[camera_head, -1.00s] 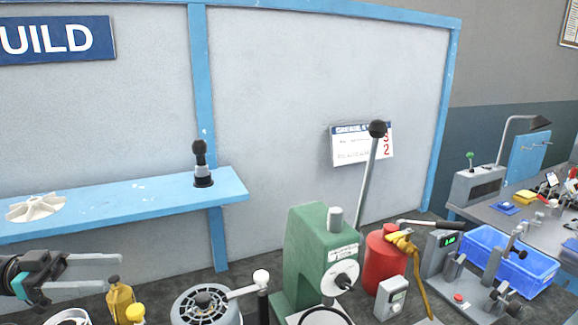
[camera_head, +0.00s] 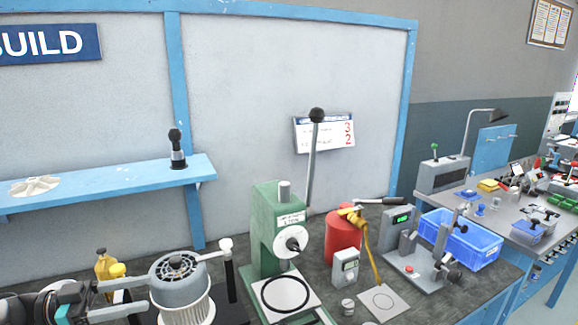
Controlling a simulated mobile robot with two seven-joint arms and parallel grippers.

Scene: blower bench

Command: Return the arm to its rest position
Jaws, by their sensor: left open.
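My left gripper (camera_head: 133,297) is at the lower left in the head view. Its two pale fingers are apart, with nothing seen between them. The fingers point right, toward the grey blower (camera_head: 180,281), which has a round grille on top and a pale ribbed lower part. The fingertips appear close to the blower's left side; I cannot tell whether they touch it. My left arm is mostly cut off by the left edge. My right gripper is not in view.
A yellow bottle (camera_head: 104,265) stands behind the gripper. A green arbor press (camera_head: 262,222) with a tall lever is right of the blower. A red cylinder (camera_head: 342,238), a grey meter (camera_head: 345,267) and a blue bin (camera_head: 470,243) stand farther right. A blue shelf (camera_head: 130,178) runs above.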

